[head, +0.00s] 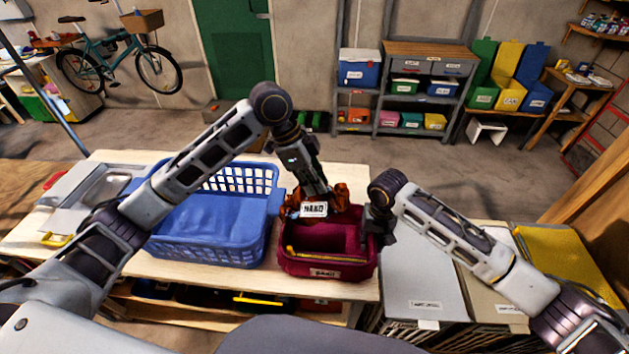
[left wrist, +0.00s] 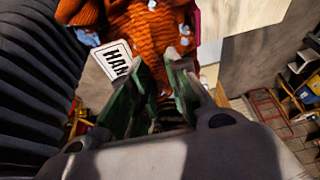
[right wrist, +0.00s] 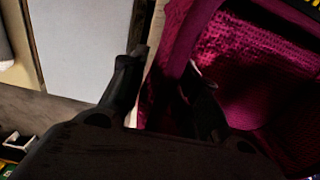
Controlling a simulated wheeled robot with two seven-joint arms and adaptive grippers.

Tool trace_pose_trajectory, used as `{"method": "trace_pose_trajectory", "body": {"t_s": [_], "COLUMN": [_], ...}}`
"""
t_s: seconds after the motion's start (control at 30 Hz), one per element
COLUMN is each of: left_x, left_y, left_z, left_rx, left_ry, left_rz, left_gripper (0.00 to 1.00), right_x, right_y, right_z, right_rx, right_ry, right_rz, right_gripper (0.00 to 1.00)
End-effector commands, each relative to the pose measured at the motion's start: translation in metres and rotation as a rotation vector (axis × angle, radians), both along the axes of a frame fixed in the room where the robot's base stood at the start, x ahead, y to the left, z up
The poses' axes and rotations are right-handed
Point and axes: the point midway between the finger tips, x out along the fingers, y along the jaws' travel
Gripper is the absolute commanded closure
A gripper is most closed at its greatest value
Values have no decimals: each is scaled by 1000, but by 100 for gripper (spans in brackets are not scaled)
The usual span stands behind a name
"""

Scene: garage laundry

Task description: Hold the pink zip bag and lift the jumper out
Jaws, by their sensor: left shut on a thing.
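The pink zip bag (head: 329,267) stands open on the table, with a white label on its front. The orange knitted jumper (head: 340,197) is at the bag's far edge; it also shows in the left wrist view (left wrist: 155,35). My left gripper (left wrist: 158,62) is shut on the jumper, and a white label hangs beside the fingers. Whether the jumper's lower part is still inside the bag is hidden. My right gripper (right wrist: 168,75) is at the bag's right wall (right wrist: 172,60), one finger inside and one outside. I cannot tell whether it pinches the wall.
A blue laundry basket (head: 212,240) with blue cloth stands left of the bag, close to it. Grey and metal trays (head: 95,190) lie at the table's far left. A white-grey panel (head: 425,285) with a label and a yellow item (head: 565,260) lie to the right.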

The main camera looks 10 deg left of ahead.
Motion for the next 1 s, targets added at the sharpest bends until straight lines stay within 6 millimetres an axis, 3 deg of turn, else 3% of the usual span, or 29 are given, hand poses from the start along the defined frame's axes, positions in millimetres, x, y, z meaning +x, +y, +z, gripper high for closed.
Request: {"method": "trace_pose_trajectory", "body": {"t_s": [0.6, 1.0], "left_x": [0, 0], "left_y": [0, 0], "left_z": [1, 1], "left_rx": [-1, -1], "left_ry": [-1, -1], "left_rz": [-1, -1], "left_gripper": [100, 100], "right_x": [1, 0], "right_y": [1, 0], "right_z": [85, 102], "right_rx": [2, 0], "right_ry": [-1, 0], "right_rz": [1, 1], "right_gripper": [68, 68]}}
